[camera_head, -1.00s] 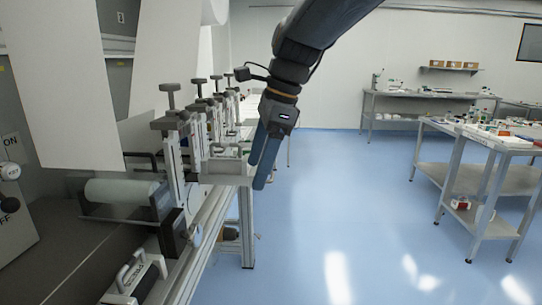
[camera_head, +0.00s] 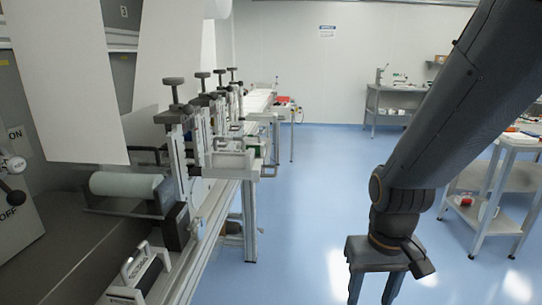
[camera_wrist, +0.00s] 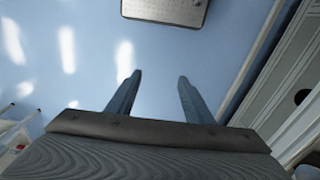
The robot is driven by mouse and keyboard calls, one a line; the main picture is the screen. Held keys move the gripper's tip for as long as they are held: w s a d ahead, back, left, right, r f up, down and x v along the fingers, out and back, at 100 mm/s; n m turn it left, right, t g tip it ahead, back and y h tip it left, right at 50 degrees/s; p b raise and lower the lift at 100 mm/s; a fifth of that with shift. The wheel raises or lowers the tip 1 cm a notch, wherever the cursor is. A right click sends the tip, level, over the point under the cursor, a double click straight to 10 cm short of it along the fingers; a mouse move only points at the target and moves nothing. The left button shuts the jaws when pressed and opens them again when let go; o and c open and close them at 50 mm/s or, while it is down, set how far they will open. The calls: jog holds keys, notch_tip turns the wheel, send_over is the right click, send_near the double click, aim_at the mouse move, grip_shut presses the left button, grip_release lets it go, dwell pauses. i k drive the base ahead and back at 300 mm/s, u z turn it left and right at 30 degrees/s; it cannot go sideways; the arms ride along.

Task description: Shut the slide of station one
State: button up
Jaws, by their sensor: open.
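A row of stations with black-knobbed posts (camera_head: 174,92) runs along the machine at the left of the head view. A slide with a bar handle (camera_head: 229,156) juts out to the right from the rail beside them. I cannot tell which is station one. My gripper (camera_head: 372,290) is open and empty, pointing down over the floor, well right of the slides. In the wrist view its fingers (camera_wrist: 159,80) are apart with only blue floor between them.
A white roller (camera_head: 125,185) and hanging white web (camera_head: 70,80) are at the left. A workbench (camera_head: 492,185) stands at the right, another (camera_head: 395,97) at the back. Blue floor (camera_head: 300,190) between is clear. A grey plate (camera_wrist: 170,10) shows in the wrist view.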

aim_at(255, 175)
jog(key=u, duration=1.45)
jog(key=k, duration=0.8)
jog(key=z, duration=0.8)
jog(key=i, duration=0.4)
jog(key=u, duration=0.2)
jog(key=k, duration=0.55)
jog(key=z, duration=0.55)
jog(key=i, duration=1.2)
jog(key=u, duration=0.75)
